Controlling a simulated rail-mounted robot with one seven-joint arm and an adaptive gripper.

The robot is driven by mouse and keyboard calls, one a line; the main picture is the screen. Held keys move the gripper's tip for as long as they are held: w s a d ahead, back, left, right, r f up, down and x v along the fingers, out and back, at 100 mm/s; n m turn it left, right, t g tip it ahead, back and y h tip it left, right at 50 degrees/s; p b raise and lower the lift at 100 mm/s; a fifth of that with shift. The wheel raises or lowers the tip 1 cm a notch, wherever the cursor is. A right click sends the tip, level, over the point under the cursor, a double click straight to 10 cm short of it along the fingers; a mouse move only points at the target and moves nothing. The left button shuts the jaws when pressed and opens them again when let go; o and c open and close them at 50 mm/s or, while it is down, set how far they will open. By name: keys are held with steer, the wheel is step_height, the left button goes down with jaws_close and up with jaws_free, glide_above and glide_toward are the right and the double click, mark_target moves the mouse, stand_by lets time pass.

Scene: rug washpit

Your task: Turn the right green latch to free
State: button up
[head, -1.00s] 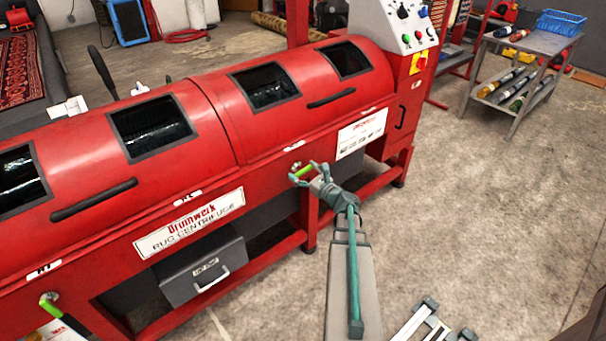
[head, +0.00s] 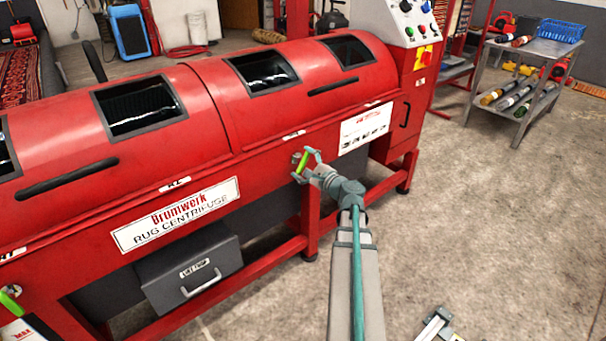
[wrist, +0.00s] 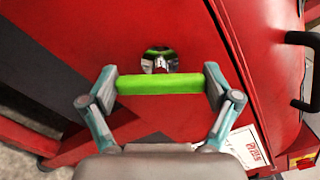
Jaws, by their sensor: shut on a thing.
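The right green latch (head: 302,162) is on the front of the red rug centrifuge (head: 215,150), below the lid seam. In the head view its handle stands steeply tilted, near upright. My gripper (head: 306,165) is at the latch with its fingers around the handle. In the wrist view, the green handle (wrist: 160,84) spans between the two fingertips (wrist: 160,86), which are shut on its ends. A round metal pivot (wrist: 159,62) shows just behind it. The left green latch (head: 12,294) is at the lower left of the head view.
A grey lint trap drawer (head: 190,272) with a handle sits under the centrifuge. A control panel (head: 412,20) is at its right end. A metal cart (head: 520,85) with bottles and a blue basket stands back right. The concrete floor on the right is mostly clear.

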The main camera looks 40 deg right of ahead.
steer(key=n+b, duration=0.4)
steer(key=b, duration=0.1)
steer(key=shift+f, duration=0.3)
steer(key=shift+r+n+b, duration=0.15)
steer(key=shift+n+b, duration=1.35)
steer(key=shift+b, duration=0.1)
steer(key=o, duration=0.9)
steer(key=shift+r, duration=0.1)
steer(key=s, duration=1.2)
